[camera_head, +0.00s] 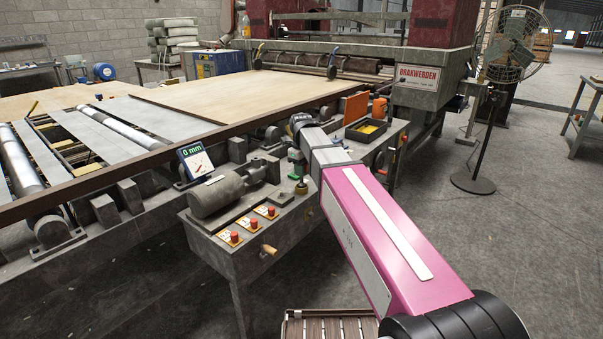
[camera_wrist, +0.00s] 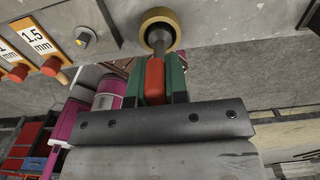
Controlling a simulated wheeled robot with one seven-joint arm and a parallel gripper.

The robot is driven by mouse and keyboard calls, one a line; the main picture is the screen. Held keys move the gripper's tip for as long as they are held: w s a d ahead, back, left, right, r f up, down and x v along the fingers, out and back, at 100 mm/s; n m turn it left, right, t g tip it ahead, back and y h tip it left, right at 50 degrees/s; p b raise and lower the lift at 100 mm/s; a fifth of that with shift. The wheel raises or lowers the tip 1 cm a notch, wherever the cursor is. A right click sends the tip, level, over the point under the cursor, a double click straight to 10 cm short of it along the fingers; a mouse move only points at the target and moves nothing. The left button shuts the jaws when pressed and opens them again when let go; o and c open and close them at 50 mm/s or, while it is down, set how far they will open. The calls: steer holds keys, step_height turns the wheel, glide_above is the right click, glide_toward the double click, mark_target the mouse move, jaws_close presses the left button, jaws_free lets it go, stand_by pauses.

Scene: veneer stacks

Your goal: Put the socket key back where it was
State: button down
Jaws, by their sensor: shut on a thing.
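The socket key (camera_wrist: 155,80) shows in the wrist view as a red grip with a grey metal shaft. My gripper (camera_wrist: 157,82) is shut on the red grip between its green fingers. The shaft points at a round brass-coloured ring (camera_wrist: 160,30) on the grey machine panel. Its end overlaps the dark opening of the ring; I cannot tell how deep it sits. The key cannot be made out clearly there.
Red push buttons (camera_head: 252,224) on yellow plates and a wooden knob (camera_head: 268,249) sit on the bench front. A grey motor (camera_head: 217,194) and a "0 mm" display (camera_head: 195,160) stand to the left. A black tray (camera_head: 368,129) lies behind. Open floor is at the right.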

steer(key=shift+f, duration=0.5)
steer(key=shift+f, duration=0.1)
steer(key=c, duration=1.1)
jaws_free()
step_height(320, 180, up, 12)
steer(key=shift+r, duration=0.15)
